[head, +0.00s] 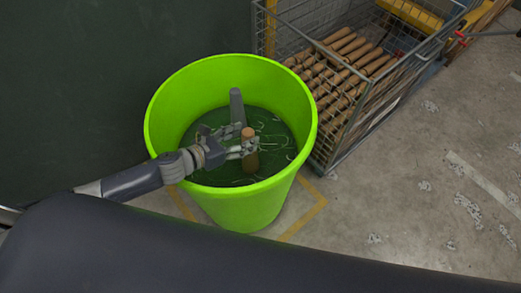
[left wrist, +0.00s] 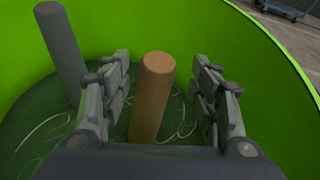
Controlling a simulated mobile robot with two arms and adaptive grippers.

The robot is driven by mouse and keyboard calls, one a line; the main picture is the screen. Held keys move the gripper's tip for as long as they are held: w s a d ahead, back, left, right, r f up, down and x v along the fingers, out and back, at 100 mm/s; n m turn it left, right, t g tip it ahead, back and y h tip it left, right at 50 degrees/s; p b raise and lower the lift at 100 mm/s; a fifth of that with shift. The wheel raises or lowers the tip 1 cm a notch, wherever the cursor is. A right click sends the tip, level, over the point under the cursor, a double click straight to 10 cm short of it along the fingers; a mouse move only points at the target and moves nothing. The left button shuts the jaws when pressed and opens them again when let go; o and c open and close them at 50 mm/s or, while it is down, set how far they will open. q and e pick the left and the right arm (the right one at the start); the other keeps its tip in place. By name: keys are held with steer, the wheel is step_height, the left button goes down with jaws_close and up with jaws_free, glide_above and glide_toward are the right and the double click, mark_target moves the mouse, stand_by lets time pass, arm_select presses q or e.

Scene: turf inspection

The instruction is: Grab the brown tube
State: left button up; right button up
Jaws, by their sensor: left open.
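The brown tube (head: 250,158) stands upright in a bright green bucket (head: 163,92). It also shows in the left wrist view (left wrist: 152,95), between the two fingers of my left gripper (left wrist: 165,95). The fingers are open on either side of the tube, with a visible gap on the right side. In the head view, my left gripper (head: 246,143) reaches over the bucket's left rim and is at the tube's upper part. A grey tube (head: 237,106) stands behind the brown one in the bucket. My right gripper is not in view.
A wire cage (head: 345,140) full of brown tubes (head: 340,68) stands right behind the bucket. The bucket's rim surrounds my left gripper. The concrete floor (head: 420,190) to the right is clear. A dark green wall (head: 70,80) rises at the left.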

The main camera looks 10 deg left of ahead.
arm_select(q)
steer(key=shift+a+f+m, duration=0.15)
steer(key=shift+f+m, duration=0.2)
steer(key=shift+m, duration=0.35)
steer(key=shift+m+g, duration=0.3)
steer(key=shift+w+d+f+h, duration=0.3)
steer(key=shift+w+d+f, duration=0.15)
steer(key=shift+w+d, duration=0.3)
steer(key=shift+w+d+f, duration=0.15)
steer(key=shift+w+f, duration=0.05)
steer(key=shift+w, duration=0.15)
steer(key=x, duration=0.4)
steer(key=shift+w+f+p, duration=0.1)
steer(key=shift+f+p, duration=0.1)
steer(key=shift+p, duration=0.1)
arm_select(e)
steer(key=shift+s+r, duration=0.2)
arm_select(q)
steer(key=shift+c, duration=0.6)
